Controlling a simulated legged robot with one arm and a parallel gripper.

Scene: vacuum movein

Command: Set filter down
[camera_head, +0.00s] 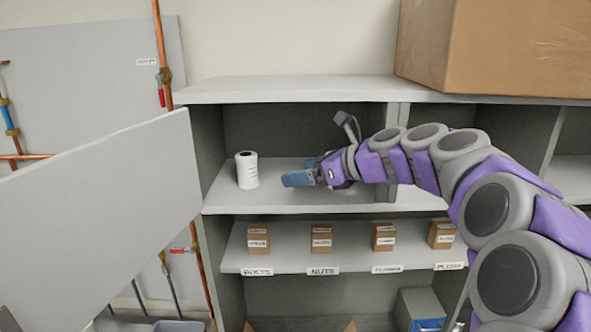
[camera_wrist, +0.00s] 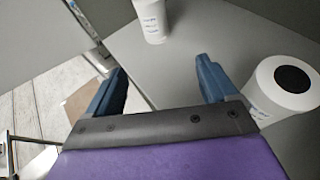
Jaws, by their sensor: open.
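A white cylinder (camera_head: 247,170) with a dark round top and small print stands upright on the upper shelf, left of my gripper (camera_head: 300,172). The wrist view shows two white labelled cylinders: one ahead at the top edge (camera_wrist: 152,18), its top cut off, and one to the right (camera_wrist: 281,88) with a black round centre on top. I cannot tell which is the filter. The right one is not visible in the head view, where my arm may hide it. My gripper (camera_wrist: 160,82) is open and empty, apart from both cylinders, with its fingers over the shelf edge area.
The shelf unit (camera_head: 290,90) has a board above and a divider (camera_head: 391,150) right of my gripper. Small brown boxes (camera_head: 321,239) stand on the lower shelf (camera_head: 300,259). A grey panel (camera_head: 100,215) stands at front left. A large cardboard box (camera_head: 495,45) sits on top.

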